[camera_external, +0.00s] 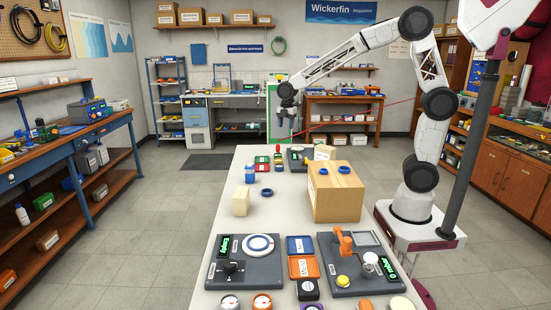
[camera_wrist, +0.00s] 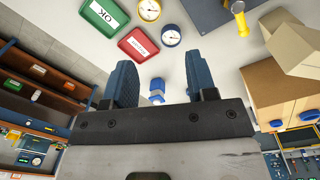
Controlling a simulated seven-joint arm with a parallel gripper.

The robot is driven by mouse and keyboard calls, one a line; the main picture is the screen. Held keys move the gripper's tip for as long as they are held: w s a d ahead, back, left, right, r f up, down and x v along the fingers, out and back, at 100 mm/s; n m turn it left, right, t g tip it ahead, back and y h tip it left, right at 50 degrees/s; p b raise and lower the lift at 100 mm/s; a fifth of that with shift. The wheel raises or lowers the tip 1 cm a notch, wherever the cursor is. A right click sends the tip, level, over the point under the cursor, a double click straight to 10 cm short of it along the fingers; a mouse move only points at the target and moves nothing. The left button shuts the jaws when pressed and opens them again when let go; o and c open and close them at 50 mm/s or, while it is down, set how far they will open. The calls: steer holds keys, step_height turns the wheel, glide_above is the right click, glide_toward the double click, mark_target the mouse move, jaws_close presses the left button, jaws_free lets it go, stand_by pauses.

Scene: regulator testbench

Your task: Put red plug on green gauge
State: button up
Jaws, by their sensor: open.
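My gripper (camera_external: 287,128) hangs above the far end of the white bench in the external view. In the wrist view its two dark blue fingers (camera_wrist: 160,84) are apart with nothing gripped. I cannot pick out a red plug for certain; a small red-topped item (camera_external: 278,148) stands at the far bench end below my gripper. Two white-dial gauges show in the wrist view, one at the top edge (camera_wrist: 149,10) and one just below it (camera_wrist: 171,38). No gauge is clearly green.
A cardboard box (camera_external: 336,192) with blue rings on top stands mid-bench. A green tray (camera_wrist: 104,17) and a red tray (camera_wrist: 138,44) lie near the gauges. A blue item (camera_external: 250,174) and a cream block (camera_external: 241,201) stand left. Two grey panels (camera_external: 217,273) (camera_external: 350,289) occupy the near end.

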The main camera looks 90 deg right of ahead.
steer(key=s+a+r+m+t, duration=0.1)
steer(key=s+a+r+m, duration=0.2)
steer(key=s+a, duration=0.55)
steer(key=s+a+r+m, duration=0.3)
steer(key=s+a+r, duration=0.1)
steer(key=s+a, duration=0.4)
steer(key=s+a+f+m, duration=0.1)
steer(key=s+a+m, duration=0.2)
steer(key=s+a, duration=0.2)
steer(key=s+a+f+m+t, duration=0.1)
steer(key=s+a+m, duration=0.2)
steer(key=s, duration=0.8)
steer(key=shift+s+a+m, duration=0.3)
steer(key=shift+a+m, duration=0.1)
steer(key=shift+a, duration=0.7)
